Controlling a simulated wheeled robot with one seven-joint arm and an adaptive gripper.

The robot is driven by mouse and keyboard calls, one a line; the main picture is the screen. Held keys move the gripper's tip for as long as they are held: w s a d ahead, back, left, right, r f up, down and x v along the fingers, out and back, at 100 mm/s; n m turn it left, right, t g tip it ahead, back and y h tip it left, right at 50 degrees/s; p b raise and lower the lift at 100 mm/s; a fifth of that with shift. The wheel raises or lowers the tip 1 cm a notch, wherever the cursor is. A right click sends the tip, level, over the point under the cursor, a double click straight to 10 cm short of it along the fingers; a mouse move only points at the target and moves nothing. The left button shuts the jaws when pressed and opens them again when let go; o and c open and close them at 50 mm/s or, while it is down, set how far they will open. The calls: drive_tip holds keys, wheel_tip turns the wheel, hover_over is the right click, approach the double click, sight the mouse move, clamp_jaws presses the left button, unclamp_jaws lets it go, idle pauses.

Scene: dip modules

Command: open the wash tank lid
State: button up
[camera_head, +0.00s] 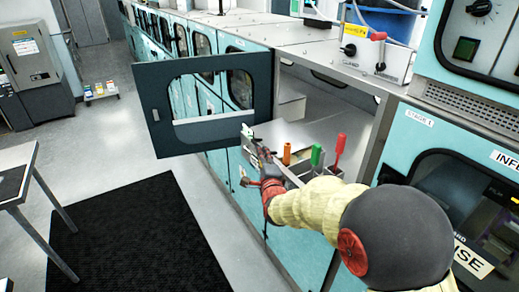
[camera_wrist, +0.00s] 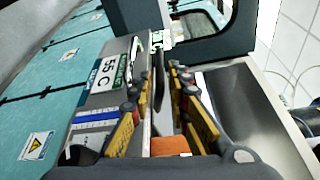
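My gripper (camera_head: 262,153) reaches over the front edge of an open teal module, beside a dark-framed door with a window (camera_head: 212,100) that stands swung out. In the wrist view the two fingers (camera_wrist: 155,80) with yellow pads are apart, with a narrow dark upright piece showing between or beyond them. I cannot tell whether they touch it. Inside the module lies a flat grey metal surface (camera_head: 335,108); I cannot tell whether it is the wash tank lid. A panel labelled 55 C (camera_wrist: 108,70) lies left of the fingers.
Orange (camera_head: 287,153), green (camera_head: 317,155) and red (camera_head: 340,148) handles stand close right of my gripper. A module labelled STAGE 1 (camera_head: 419,118) stands at right. A black mat (camera_head: 135,240) covers the floor, and a table (camera_head: 18,180) stands at left.

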drive_tip(key=shift+x, duration=2.45)
drive_tip(key=shift+f, duration=0.1)
drive_tip(key=shift+c, duration=1.3)
clamp_jaws()
